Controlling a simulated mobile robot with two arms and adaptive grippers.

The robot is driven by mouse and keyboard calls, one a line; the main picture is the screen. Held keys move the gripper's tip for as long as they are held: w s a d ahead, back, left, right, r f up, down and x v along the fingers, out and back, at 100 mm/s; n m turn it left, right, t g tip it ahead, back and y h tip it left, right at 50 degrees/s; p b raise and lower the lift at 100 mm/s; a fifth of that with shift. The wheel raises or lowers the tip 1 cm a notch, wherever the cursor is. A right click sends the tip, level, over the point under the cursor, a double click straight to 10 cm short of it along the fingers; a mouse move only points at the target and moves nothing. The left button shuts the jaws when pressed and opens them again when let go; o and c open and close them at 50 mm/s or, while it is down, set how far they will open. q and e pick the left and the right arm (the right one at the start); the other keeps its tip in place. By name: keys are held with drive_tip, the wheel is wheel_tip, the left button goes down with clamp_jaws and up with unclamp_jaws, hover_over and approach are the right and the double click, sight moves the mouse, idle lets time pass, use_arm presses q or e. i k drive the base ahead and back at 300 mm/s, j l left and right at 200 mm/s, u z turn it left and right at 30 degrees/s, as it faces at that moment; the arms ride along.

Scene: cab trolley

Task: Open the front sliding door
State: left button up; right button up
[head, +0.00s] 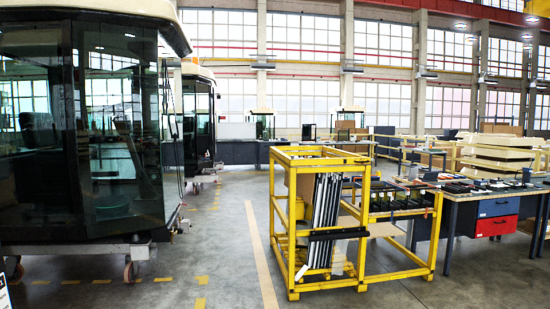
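A large cab (122,150) with dark tinted glass panels and a cream roof stands at the left on a wheeled trolley (120,252). A dark upright post divides its glass into a left panel (35,150) and a right panel. The panels look closed, but I cannot tell which one is the front sliding door. A dark seat shape shows through the glass. A thin handle-like bar runs near the cab's right edge. Neither of my grippers is in view.
A yellow frame rack (284,220) with long dark and white strips stands at the centre. A workbench (470,207) with blue and red drawers is at right. A second cab (196,115) stands behind. Grey floor with yellow lines is clear between cab and rack.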

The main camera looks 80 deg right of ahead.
sight(225, 152)
drive_tip(key=z, duration=2.3)
